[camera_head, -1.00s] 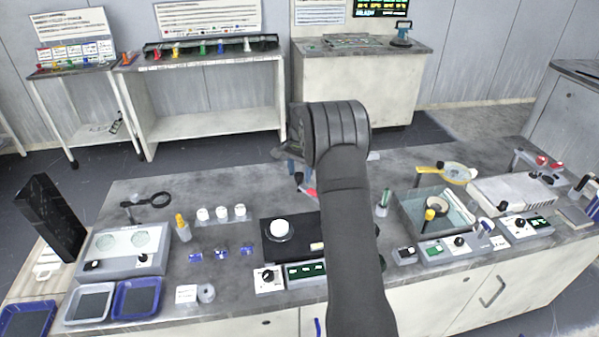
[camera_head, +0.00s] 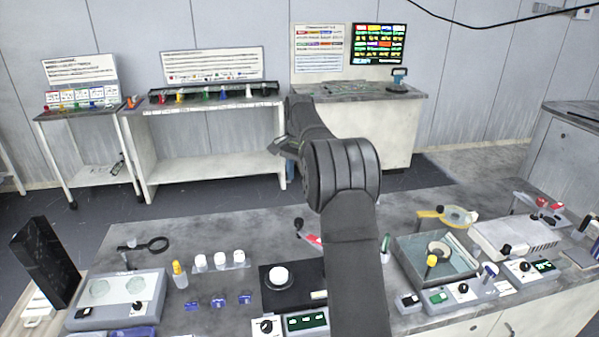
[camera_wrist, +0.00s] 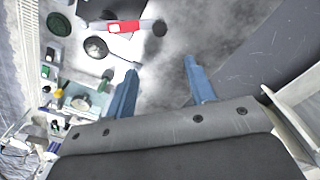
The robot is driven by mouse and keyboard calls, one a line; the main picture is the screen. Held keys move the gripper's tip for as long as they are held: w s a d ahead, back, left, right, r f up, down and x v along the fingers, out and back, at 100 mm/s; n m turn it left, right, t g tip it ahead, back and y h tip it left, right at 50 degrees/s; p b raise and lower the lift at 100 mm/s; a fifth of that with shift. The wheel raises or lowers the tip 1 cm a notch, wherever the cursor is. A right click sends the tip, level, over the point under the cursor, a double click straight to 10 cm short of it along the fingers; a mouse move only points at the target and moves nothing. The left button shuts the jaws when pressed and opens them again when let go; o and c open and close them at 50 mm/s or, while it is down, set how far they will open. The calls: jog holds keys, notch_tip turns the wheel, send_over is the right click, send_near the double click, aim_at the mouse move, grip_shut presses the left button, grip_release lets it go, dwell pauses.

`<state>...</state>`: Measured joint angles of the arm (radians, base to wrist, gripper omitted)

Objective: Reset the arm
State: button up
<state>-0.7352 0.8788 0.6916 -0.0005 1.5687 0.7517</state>
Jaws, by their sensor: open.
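My gripper shows in the wrist view (camera_wrist: 163,78) as two blue fingers set well apart with nothing between them. It is open and empty, above the grey bench top. In the head view my dark arm rises over the middle of the bench (camera_head: 205,225), and its far end reaches past the bench's back edge. Only a bit of blue finger (camera_head: 290,168) shows there. The arm hides part of the bench middle. A red and white item (camera_head: 310,240) lies just left of the arm, and it also shows in the wrist view (camera_wrist: 125,27).
Left on the bench are a two-disc device (camera_head: 115,300), a black upright block (camera_head: 45,260), white-capped jars (camera_head: 220,260) and a black plate (camera_head: 290,300). Right are a basin (camera_head: 435,260) and control boxes (camera_head: 465,290). A table (camera_head: 210,150) and a cabinet (camera_head: 385,130) stand behind.

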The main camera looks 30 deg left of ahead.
aim_at(299, 220)
jog(key=shift+r, duration=0.65)
jog(key=shift+f, duration=0.1)
notch_tip(299, 220, down, 17)
jog(key=shift+f, duration=0.2)
dwell(0.4)
jog(key=shift+r, duration=0.1)
